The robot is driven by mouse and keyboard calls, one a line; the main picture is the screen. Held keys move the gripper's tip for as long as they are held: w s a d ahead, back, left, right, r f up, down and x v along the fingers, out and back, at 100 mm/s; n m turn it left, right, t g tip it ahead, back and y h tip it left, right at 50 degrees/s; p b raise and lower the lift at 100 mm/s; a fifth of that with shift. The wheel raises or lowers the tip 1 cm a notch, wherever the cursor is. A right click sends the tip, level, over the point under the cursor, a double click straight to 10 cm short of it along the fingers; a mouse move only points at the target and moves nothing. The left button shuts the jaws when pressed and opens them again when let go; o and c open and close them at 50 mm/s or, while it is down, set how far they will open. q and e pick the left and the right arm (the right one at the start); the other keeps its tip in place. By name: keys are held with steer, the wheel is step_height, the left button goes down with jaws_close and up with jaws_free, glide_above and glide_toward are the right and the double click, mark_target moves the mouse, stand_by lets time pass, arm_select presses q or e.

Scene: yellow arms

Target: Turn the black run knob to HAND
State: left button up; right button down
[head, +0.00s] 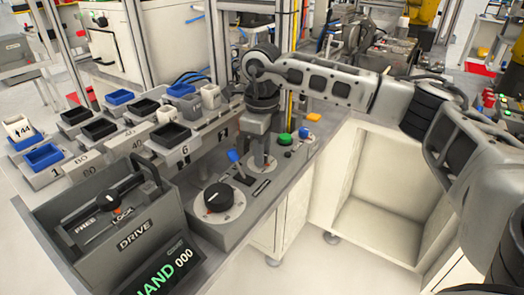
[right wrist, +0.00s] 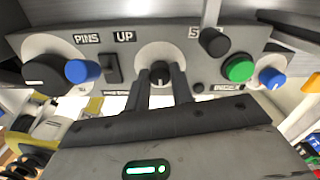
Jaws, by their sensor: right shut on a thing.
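The small black knob (right wrist: 159,70) sits on a round pale dial (right wrist: 150,48) in the middle of the control panel in the right wrist view. My right gripper (right wrist: 161,82) has one finger on each side of this knob and is shut on it. In the head view my right gripper (head: 262,157) points down onto the panel and hides the knob. The dial's lettering is not readable. A dark display (head: 165,270) at the front reads "HAND 000", its first letter partly cut off. My left gripper is not in view.
Near the gripper are a large black knob (head: 218,197), a blue-tipped lever (head: 234,158), a green button (head: 284,139) and a blue knob (head: 304,132). The DRIVE box (head: 130,232) stands front left. Several small bins stand behind it.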

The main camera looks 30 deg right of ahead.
steer(key=shift+n, duration=1)
steer(key=n, duration=0.2)
steer(key=shift+n+b, duration=0.3)
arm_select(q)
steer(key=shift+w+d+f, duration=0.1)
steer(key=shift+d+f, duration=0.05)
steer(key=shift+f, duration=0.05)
arm_select(e)
steer(key=n, duration=0.4)
steer(key=shift+w+r, duration=0.1)
steer(key=shift+n, duration=0.3)
arm_select(q)
steer(key=shift+b, duration=0.3)
arm_select(e)
steer(key=c, duration=1.2)
jaws_free()
arm_select(q)
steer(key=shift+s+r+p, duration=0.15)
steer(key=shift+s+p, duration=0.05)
steer(key=shift+p, duration=0.55)
arm_select(e)
step_height(320, 180, up, 16)
